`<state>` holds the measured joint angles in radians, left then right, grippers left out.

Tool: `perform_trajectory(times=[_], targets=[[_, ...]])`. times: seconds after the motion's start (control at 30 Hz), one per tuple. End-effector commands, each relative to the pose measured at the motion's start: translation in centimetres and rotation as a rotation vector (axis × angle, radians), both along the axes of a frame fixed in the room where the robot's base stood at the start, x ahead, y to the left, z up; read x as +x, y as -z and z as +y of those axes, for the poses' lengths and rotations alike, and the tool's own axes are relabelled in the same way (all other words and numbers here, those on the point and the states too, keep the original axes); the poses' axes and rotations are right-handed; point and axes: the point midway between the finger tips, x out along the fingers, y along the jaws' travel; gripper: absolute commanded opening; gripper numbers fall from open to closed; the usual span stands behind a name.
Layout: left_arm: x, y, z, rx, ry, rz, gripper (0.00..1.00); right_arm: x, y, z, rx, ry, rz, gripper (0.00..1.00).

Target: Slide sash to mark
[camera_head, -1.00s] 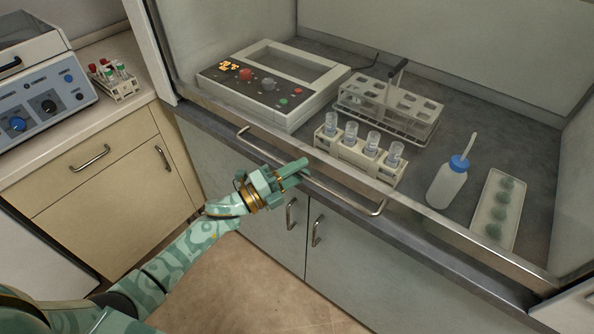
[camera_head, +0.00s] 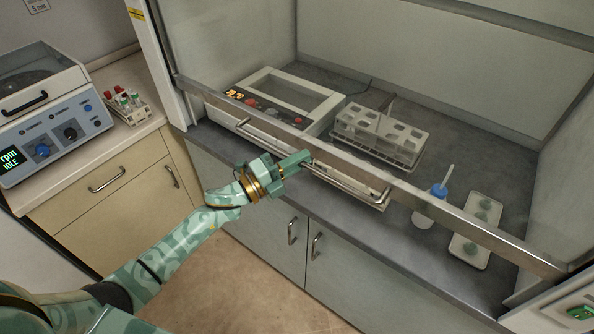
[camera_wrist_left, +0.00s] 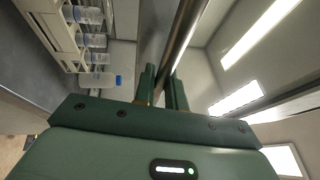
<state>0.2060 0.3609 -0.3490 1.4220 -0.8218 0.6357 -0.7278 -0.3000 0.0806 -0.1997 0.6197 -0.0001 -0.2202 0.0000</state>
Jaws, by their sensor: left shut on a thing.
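The sash of the cabinet shows as a clear pane with a metal bottom rail (camera_head: 490,236), which slopes across the opening in the head view. A bar handle (camera_head: 350,188) is fixed to the front of the rail. My left gripper (camera_head: 303,161) is shut on this handle, left of its middle. In the left wrist view my left gripper (camera_wrist_left: 163,88) has its two fingers at a long metal bar (camera_wrist_left: 182,35). A yellow label (camera_head: 136,14) sits on the left post; I cannot tell whether it is the mark. My right gripper is not in view.
Inside the cabinet are a control box (camera_head: 285,95), a clear rack (camera_head: 380,135), a blue-capped bottle (camera_head: 438,190) and a tray (camera_head: 470,250). A centrifuge (camera_head: 50,120) and tube rack (camera_head: 125,105) stand on the left counter. A green readout (camera_head: 580,312) shows at lower right.

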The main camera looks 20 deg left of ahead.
Motion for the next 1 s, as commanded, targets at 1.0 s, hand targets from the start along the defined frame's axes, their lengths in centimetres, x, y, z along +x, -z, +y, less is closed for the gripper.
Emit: perform_trajectory(times=[1.0], targets=[[0.1,-23.5,0.0,-0.001,-0.001,-0.002,0.00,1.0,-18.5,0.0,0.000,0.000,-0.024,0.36]])
